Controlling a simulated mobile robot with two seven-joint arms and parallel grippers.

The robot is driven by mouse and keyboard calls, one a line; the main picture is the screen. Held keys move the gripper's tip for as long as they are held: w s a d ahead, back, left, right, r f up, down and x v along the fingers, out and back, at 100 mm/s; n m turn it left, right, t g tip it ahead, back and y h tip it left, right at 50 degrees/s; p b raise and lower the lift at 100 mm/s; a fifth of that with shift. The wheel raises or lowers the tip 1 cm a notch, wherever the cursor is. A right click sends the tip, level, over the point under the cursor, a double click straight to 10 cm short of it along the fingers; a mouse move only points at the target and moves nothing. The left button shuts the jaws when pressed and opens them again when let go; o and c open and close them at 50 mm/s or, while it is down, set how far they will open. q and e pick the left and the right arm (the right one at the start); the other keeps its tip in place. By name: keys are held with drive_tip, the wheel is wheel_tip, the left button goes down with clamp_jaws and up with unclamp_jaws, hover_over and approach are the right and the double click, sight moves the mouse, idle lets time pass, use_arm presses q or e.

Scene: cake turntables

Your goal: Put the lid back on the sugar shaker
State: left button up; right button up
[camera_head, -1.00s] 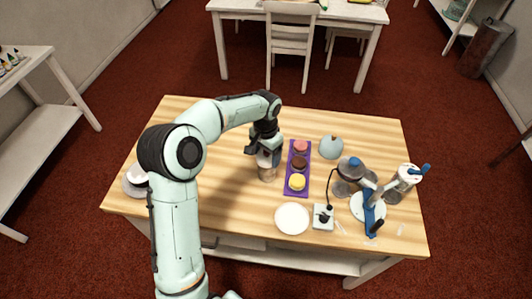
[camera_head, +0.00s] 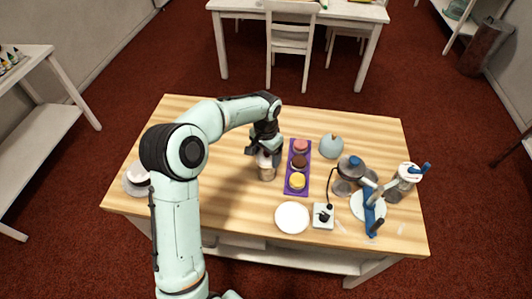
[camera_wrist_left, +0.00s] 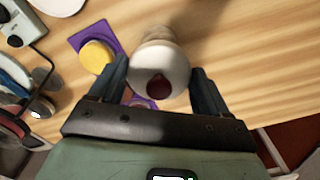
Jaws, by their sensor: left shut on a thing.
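The sugar shaker (camera_head: 266,173) is a small, pale tan jar standing upright on the wooden table, left of the purple tray. My left gripper (camera_head: 265,156) is right above it, pointing down, with its fingers on either side of the pale lid. In the left wrist view the lid (camera_wrist_left: 170,62) is a white round top with a dark red spot, held between the two fingers (camera_wrist_left: 163,84). The shaker's body (camera_wrist_left: 158,33) shows just beyond it. The lid is at the shaker's mouth; whether it is fully seated I cannot tell. My right gripper is not in view.
The purple tray (camera_head: 293,171) with pink, brown and yellow cakes is close on the right. A pale blue rounded thing (camera_head: 331,147), a white plate (camera_head: 292,218), a small control box (camera_head: 323,217) and a blue-and-white apparatus (camera_head: 369,206) stand farther right. The back left of the table is clear.

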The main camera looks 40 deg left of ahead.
use_arm(q)
drive_tip(key=shift+f, duration=0.4)
idle(1.2)
drive_tip(key=o, duration=1)
drive_tip(key=shift+c, duration=0.2)
drive_tip(key=shift+r, duration=0.2)
drive_tip(key=shift+r+p, duration=1.55)
drive_tip(key=shift+r, duration=1.8)
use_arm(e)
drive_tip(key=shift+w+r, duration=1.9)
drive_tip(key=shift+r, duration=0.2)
use_arm(q)
clamp_jaws()
